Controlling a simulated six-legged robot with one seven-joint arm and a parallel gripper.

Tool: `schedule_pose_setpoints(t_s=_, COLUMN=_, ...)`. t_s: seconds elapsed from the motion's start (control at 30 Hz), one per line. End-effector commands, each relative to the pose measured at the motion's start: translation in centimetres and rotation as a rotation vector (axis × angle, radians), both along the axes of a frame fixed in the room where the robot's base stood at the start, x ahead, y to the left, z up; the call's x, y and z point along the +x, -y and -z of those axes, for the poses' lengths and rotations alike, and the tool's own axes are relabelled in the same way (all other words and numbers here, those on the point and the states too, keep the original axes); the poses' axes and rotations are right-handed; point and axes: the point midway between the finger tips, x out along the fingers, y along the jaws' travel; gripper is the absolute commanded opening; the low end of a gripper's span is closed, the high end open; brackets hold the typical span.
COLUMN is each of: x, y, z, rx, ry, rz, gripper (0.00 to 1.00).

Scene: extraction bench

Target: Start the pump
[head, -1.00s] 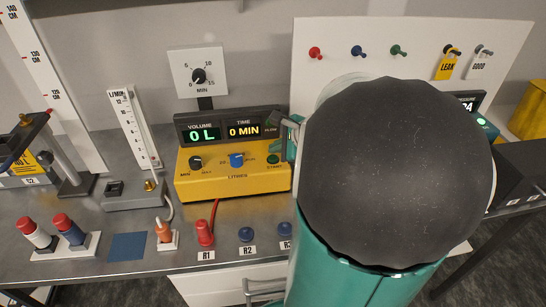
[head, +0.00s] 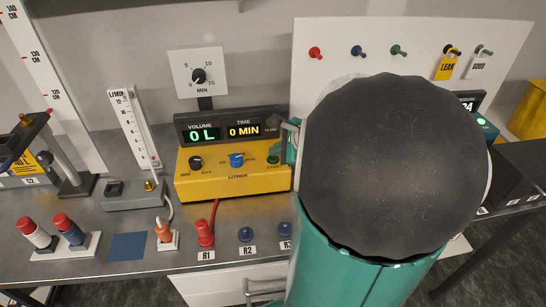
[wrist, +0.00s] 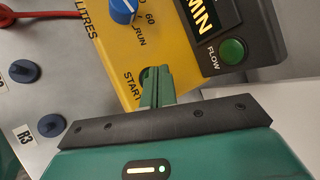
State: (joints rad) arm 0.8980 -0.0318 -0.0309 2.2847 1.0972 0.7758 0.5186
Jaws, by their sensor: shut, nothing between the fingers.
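The yellow pump box (head: 235,183) stands on the bench with its display reading 0 L and 0 MIN. Its green START button (head: 273,160) is at the panel's lower right, partly covered by my gripper (head: 284,145). In the wrist view, my gripper (wrist: 156,84) is shut and empty, with its fingertips at the START button (wrist: 150,73). They hide most of the button; I cannot tell whether they touch it or whether it is pressed. The blue knob (head: 237,160) also shows in the wrist view (wrist: 122,10). The green FLOW lamp (wrist: 232,51) looks dim.
A red plug (head: 205,233) sits in R1, with blue caps R2 (head: 246,234) and R3 (head: 285,229) beside it. A dial (head: 198,76) stands behind the pump. A flow meter (head: 135,130) is to the left. My arm hides much of the right side.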

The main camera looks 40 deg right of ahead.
Motion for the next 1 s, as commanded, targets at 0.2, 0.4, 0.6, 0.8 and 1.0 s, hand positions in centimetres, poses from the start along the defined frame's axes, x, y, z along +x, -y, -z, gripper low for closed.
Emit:
schedule_pose_setpoints(t_s=0.2, x=0.0, y=0.02, z=-0.01, rx=0.0, ry=0.001, rz=0.001, gripper=0.0)
schedule_pose_setpoints(t_s=0.4, x=0.0, y=0.02, z=0.06, rx=0.0, ry=0.001, rz=0.001, gripper=0.0)
schedule_pose_setpoints(t_s=0.6, x=0.0, y=0.02, z=0.28, rx=0.0, ry=0.001, rz=0.001, gripper=0.0)
schedule_pose_setpoints(t_s=0.8, x=0.01, y=0.03, z=0.49, rx=0.0, ry=0.001, rz=0.002, gripper=0.0)
schedule_pose_setpoints(t_s=1.0, x=-0.01, y=0.04, z=0.7, rx=0.0, ry=0.001, rz=0.001, gripper=0.0)
